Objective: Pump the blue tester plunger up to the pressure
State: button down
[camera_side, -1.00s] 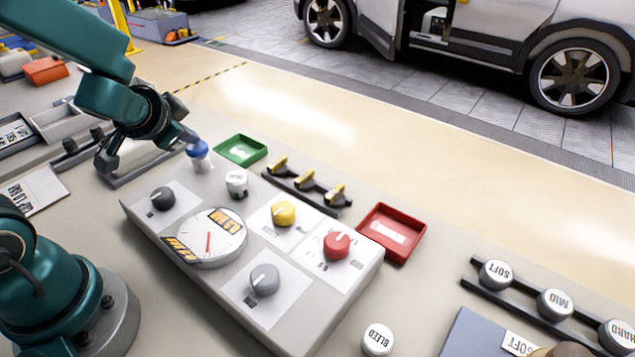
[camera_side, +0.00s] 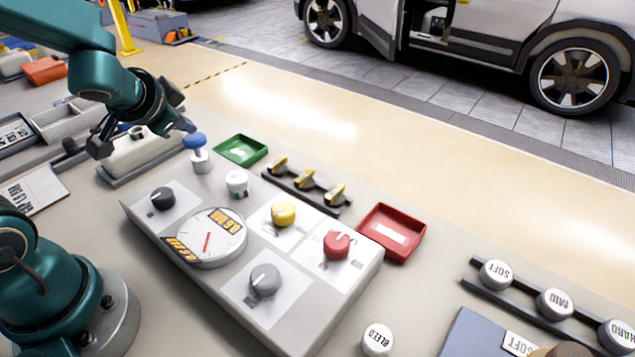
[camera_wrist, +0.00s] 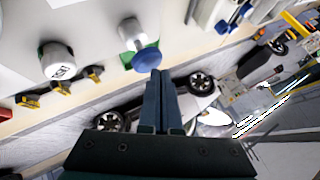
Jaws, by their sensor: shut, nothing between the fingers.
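The tester plunger has a blue cap (camera_side: 194,141) on a white cylinder (camera_side: 201,161) at the back left of the grey panel. In the side view the cap stands up on a thin stem, clear of the cylinder. My gripper (camera_side: 190,127) is just above the cap with its fingers shut and empty. In the wrist view the fingertips (camera_wrist: 160,75) end close to the blue cap (camera_wrist: 147,59); I cannot tell whether they touch it.
Black (camera_side: 162,198), yellow (camera_side: 284,213), red (camera_side: 337,245) and grey (camera_side: 265,279) knobs stand on the panel. A white cap (camera_side: 236,182) is close to the plunger. A green tray (camera_side: 241,150) and a red tray (camera_side: 392,232) lie behind.

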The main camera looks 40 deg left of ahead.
aim_at(190, 140)
jog(key=shift+r, duration=0.45)
jog(key=shift+r, duration=2.5)
